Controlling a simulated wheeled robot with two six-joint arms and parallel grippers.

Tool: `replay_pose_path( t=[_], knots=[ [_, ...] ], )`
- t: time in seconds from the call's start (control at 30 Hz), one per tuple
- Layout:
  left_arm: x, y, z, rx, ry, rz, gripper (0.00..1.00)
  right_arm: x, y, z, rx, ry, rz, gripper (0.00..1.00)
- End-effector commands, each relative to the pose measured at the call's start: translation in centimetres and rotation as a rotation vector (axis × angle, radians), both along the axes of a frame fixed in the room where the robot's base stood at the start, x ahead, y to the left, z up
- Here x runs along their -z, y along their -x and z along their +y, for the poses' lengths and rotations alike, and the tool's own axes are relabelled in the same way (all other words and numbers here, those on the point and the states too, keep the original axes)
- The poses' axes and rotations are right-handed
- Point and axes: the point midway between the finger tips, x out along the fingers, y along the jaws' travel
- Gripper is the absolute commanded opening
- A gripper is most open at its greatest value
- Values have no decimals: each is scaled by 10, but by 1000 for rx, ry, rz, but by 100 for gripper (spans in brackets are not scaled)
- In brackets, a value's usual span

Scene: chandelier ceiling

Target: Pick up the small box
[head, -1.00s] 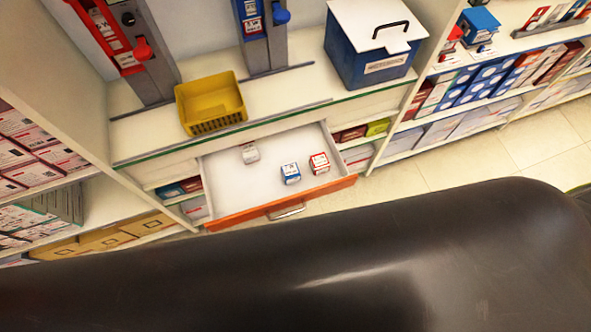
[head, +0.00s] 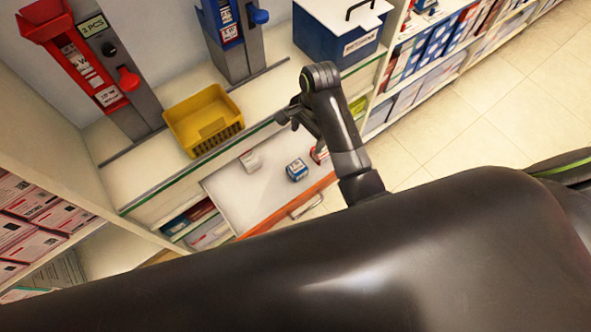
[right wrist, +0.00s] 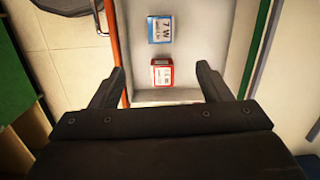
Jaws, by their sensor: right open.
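Three small boxes lie in the open white drawer (head: 245,192). A pale box (head: 251,161) is at the back. A blue-and-white box (head: 297,170) is near the middle and also shows in the right wrist view (right wrist: 160,30). A red-and-white box (head: 318,155) is partly hidden behind my right arm in the head view. My right gripper (head: 291,118) is over the drawer's back right area, open and empty. In the right wrist view the red box (right wrist: 162,73) shows between the open fingers (right wrist: 160,68), apart from both. My left gripper is not in view.
A yellow basket (head: 204,120) stands on the counter behind the drawer, with a blue lidded bin (head: 337,38) to its right. Two dispensers (head: 100,65) stand at the wall. Stocked shelves flank the drawer. The tiled floor (head: 480,110) at right is clear.

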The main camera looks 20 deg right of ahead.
Motion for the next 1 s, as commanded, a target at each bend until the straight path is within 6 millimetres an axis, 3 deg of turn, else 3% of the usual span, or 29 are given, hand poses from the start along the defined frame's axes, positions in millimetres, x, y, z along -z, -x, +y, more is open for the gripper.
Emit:
replay_pose_path(
  t=[0.17,0.7,1.0],
  knots=[
    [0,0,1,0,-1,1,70,-5,-9,11,54,-3,31,71],
    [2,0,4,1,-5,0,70,95,-4,23,56,-3,32,71],
    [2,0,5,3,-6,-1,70,115,-3,24,55,-3,30,71]
  ],
)
